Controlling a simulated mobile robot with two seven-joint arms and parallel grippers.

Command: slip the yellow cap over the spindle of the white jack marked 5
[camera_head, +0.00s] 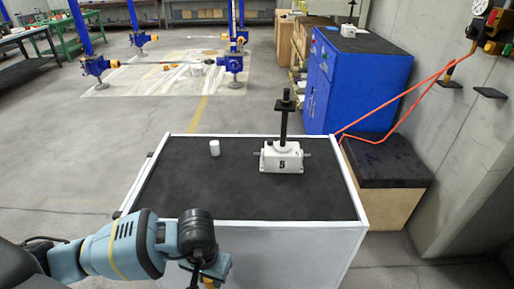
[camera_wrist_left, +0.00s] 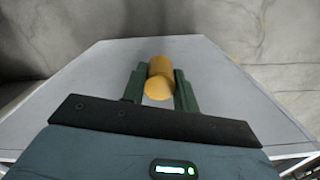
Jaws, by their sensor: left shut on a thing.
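The white jack marked 5 (camera_head: 282,157) stands on the dark top of a white cart, right of its middle. Its black spindle (camera_head: 284,125) rises upright, with a wider flat part near the top. The yellow cap (camera_wrist_left: 158,82) is between the two dark fingers of my left gripper (camera_wrist_left: 160,74), which is shut on it. In the head view the left gripper (camera_head: 207,277) is low at the bottom edge, in front of the cart's near side and well away from the jack. Only a little yellow shows there. My right gripper is not in view.
A small white cylinder (camera_head: 214,148) stands on the cart top (camera_head: 185,190), left of the jack. The cart has a raised pale rim. A blue cabinet (camera_head: 355,80) and a dark-topped wooden box (camera_head: 390,165) stand to the right. The near cart top is clear.

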